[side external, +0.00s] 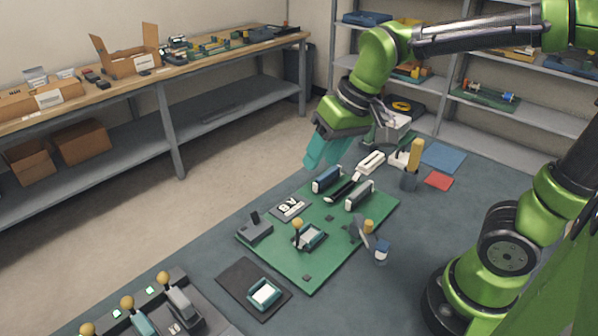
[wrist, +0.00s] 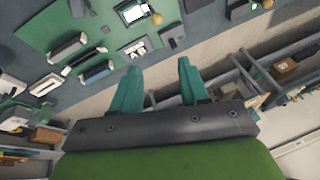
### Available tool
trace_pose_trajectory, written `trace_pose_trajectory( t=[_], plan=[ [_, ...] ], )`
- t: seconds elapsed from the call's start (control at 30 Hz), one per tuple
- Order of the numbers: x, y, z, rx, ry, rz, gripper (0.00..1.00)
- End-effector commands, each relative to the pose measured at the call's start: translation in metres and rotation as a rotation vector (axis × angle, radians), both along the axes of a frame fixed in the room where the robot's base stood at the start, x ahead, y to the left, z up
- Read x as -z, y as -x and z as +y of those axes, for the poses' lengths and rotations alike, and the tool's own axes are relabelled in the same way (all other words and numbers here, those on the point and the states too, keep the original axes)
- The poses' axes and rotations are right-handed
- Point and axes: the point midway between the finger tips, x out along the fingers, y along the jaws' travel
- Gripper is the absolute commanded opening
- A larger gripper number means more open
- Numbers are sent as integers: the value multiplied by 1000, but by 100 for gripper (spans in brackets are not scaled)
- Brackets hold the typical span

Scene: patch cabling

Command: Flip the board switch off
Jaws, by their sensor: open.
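The green board (side external: 285,262) lies on the dark mat and also shows in the wrist view (wrist: 40,32). On it a lever with a yellow ball knob (side external: 298,223) stands roughly upright beside a teal-framed white part (side external: 311,237). The knob also shows in the wrist view (wrist: 157,18). A grey box with a short black lever (side external: 255,232) sits at the board's left corner; I cannot tell which lever is the board switch. My gripper (side external: 325,152) is open and empty, above and beyond the board's far edge, apart from both levers. The wrist view shows its two teal fingers (wrist: 159,72) spread.
Two connector blocks (side external: 327,179) (side external: 359,195) stand on the board's far part, near a label plate (side external: 290,207). A separate panel with yellow-knobbed levers (side external: 150,310) is at the front left. A pad with a teal-framed part (side external: 264,293) lies in front. Shelves and a bench stand behind.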

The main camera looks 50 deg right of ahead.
Motion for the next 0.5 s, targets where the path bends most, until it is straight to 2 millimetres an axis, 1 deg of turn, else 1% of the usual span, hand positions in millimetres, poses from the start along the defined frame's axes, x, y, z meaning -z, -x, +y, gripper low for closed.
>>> trace_pose_trajectory(
  t=[0.03, 0.1, 0.3, 0.5],
  plan=[
    [-1, 8, -3, 15, -10, -21, 45],
    [-1, 18, -7, 35, -22, -48, 45],
    [-1, 43, -16, 84, -53, -121, 45],
    [-2, 58, -21, 112, -70, -168, 45]
  ],
)
